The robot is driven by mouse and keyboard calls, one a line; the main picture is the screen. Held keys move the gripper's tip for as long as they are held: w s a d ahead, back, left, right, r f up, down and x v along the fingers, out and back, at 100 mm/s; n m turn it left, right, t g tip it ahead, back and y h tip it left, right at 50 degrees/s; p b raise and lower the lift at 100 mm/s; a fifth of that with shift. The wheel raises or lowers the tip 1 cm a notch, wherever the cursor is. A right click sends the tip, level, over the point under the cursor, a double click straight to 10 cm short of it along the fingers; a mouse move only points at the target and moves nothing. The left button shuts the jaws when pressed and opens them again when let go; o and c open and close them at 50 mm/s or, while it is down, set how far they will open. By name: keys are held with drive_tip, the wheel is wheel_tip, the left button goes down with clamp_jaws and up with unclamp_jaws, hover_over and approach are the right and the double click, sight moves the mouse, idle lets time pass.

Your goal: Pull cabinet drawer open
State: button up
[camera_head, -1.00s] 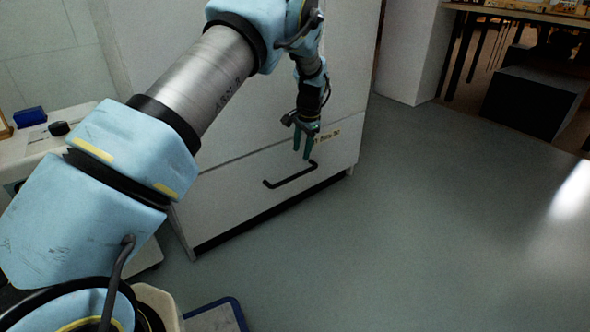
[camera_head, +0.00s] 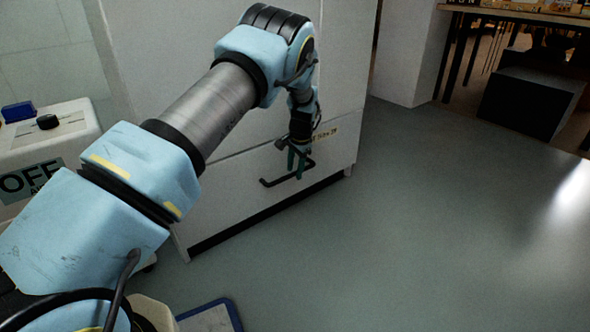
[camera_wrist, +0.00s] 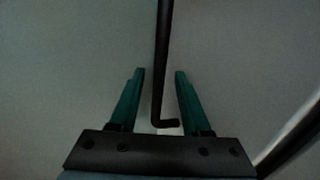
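The white cabinet drawer (camera_head: 235,205) is the low front panel of the tall white cabinet and looks shut. My gripper (camera_head: 296,172) points down at the right part of the handle. In the wrist view my gripper (camera_wrist: 159,80) is open, with its green fingers apart. The black handle (camera_wrist: 162,60) passes between the fingers, with a gap on both sides. Its bent end lies near the gripper's dark base. Whether the fingertips reach past the bar is hard to tell.
A white machine (camera_head: 75,118) with a blue box (camera_head: 18,112) stands at left. A blue-edged mat or platform (camera_head: 212,316) lies at the bottom. The grey floor (camera_head: 400,220) to the right is clear.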

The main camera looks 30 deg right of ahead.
clamp_jaws()
idle(1.2)
